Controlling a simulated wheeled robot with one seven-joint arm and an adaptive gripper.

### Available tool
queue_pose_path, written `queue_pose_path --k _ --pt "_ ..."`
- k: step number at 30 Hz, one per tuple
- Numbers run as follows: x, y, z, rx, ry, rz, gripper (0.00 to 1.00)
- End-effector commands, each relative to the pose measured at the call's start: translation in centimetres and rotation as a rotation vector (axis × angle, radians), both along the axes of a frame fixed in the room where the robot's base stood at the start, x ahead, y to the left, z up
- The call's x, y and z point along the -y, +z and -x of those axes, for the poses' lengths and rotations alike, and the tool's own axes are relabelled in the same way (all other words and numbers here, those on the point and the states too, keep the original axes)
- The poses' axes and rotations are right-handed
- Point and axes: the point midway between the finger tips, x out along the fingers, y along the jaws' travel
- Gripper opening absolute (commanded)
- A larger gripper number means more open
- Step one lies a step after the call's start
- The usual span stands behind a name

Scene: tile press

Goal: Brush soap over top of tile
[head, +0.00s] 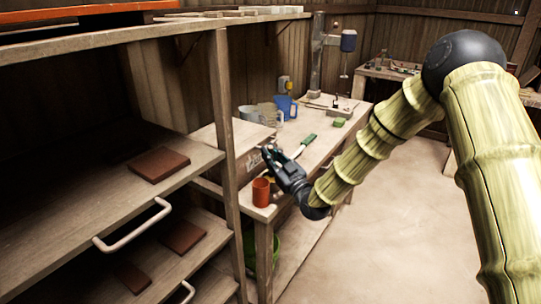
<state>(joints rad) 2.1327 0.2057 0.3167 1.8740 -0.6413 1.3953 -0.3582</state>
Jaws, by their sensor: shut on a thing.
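My gripper (272,154) is over the near end of the workbench. It is shut on what looks like a brush, with a pale handle (297,152) and a green end (308,139) pointing up and right. The exact grip and the bristles are too small to make out. A reddish-brown tile (160,164) lies flat on the upper pull-out shelf at left, apart from my gripper. More tiles lie on the lower shelf (183,236). An orange cup (261,192) stands at the bench's near corner, just below left of my gripper. No soap can be made out.
The workbench (315,160) also holds a blue jug (285,106), a grey container (247,113) and a green block (339,122). A shelf post (222,110) stands between the upper tile and the bench. A white handle (133,228) juts from the shelf. The floor at right is clear.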

Motion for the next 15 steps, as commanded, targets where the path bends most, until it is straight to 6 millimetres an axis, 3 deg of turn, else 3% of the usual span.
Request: queue_pose_path --k 15 --pt "0.0 -0.52 0.0 0.0 0.0 0.0 0.0"
